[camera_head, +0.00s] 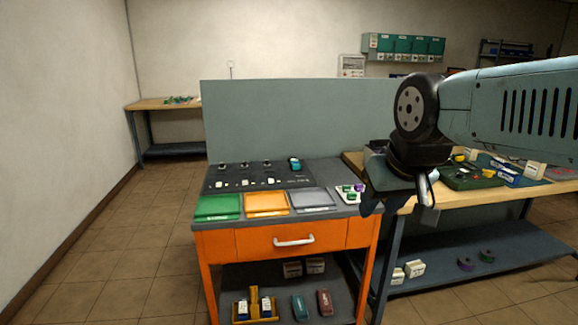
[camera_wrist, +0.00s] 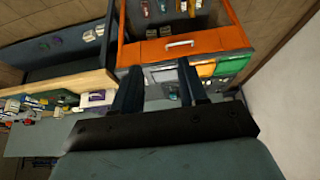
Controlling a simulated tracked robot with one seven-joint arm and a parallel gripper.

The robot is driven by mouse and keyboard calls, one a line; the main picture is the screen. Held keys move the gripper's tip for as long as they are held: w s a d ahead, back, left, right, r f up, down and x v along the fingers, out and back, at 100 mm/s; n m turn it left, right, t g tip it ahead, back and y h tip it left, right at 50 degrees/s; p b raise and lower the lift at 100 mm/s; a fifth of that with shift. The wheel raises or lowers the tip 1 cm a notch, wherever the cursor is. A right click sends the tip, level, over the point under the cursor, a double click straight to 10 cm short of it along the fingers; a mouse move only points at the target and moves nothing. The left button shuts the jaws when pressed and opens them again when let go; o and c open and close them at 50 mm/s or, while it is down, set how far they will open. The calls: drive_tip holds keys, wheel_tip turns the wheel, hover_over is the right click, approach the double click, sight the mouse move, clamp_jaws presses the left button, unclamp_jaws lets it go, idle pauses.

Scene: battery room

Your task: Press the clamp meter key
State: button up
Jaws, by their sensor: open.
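No clamp meter or key can be made out with certainty. A small teal object (camera_head: 295,163) sits at the back right of a dark panel (camera_head: 225,184) on the orange cart. On the cart's lower shelf lie a teal device (camera_head: 300,308) and a red device (camera_head: 325,303), small in the picture. My gripper (camera_head: 398,197) hangs open and empty at the right of the cart, over the gap to the workbench. In the wrist view its two dark fingers (camera_wrist: 161,84) are apart, with the cart beyond them and nothing held.
The orange cart (camera_head: 250,243) carries green (camera_head: 217,206), orange (camera_head: 266,203) and grey trays (camera_head: 310,200). A grey partition (camera_head: 290,120) stands behind it. The wooden workbench (camera_head: 480,196) at right is cluttered. The floor at left (camera_head: 110,260) is clear.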

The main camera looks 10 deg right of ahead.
clamp_jaws()
idle(1.5)
